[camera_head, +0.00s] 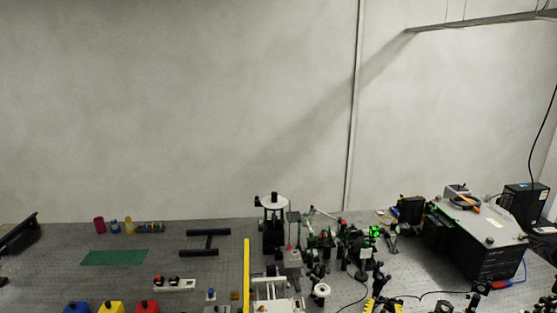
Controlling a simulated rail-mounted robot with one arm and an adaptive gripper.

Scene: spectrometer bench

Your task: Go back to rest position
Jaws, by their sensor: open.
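My gripper does not show in the head view, and no part of my arm can be made out for sure. The grey optical bench (215,231) fills the lower part of the picture. A black post stand with a white round top (273,203) stands near its middle. To the right of it is a crowd of small optical mounts (327,240). Whether my gripper holds anything or is near any of these cannot be seen.
A green mat (114,258) lies at left, with small coloured containers (99,225) behind it. Blue, yellow and red blocks (110,307) line the front edge. A tall yellow bar (246,275) stands mid-bench. A large black instrument box (490,262) stands at right.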

